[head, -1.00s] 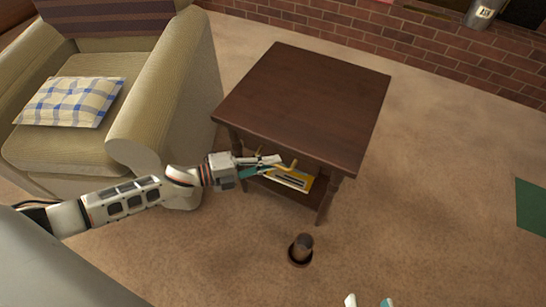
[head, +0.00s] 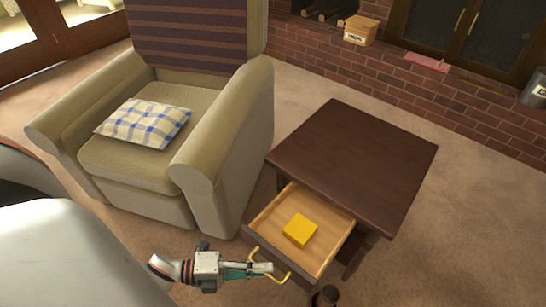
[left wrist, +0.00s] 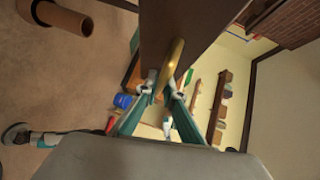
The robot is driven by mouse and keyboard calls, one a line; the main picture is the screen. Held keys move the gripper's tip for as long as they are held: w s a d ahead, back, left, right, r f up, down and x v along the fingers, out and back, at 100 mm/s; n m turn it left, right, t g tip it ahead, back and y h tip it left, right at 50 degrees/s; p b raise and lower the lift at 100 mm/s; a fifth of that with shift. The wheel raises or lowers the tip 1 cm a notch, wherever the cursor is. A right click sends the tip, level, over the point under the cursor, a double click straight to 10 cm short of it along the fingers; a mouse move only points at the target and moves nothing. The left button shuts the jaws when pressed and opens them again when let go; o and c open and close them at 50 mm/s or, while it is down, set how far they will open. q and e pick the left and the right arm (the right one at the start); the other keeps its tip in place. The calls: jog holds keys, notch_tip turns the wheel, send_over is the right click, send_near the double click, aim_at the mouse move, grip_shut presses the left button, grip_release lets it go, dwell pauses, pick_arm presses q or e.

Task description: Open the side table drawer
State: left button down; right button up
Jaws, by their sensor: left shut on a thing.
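The dark wood side table (head: 355,160) stands right of the armchair in the head view. Its drawer (head: 333,231) is pulled well out toward me, with a pale wood interior. A yellow block (head: 300,230) lies inside the drawer. My left gripper (head: 268,268) is at the drawer front, shut on the brass handle (head: 284,276). In the left wrist view, the fingertips (left wrist: 164,92) close around the handle (left wrist: 174,62), with the dark drawer front (left wrist: 185,25) beyond. My right gripper is not in view.
The beige armchair (head: 222,155) with a checked cushion (head: 144,123) stands close left of the table. A brick ledge (head: 420,90) runs behind; carpet is clear between.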

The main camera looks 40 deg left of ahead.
pick_arm(q)
jog(key=shift+s, duration=0.9)
jog(key=c, duration=2.4)
grip_release()
jog(key=v, duration=1.2)
jog(key=shift+r, duration=0.1)
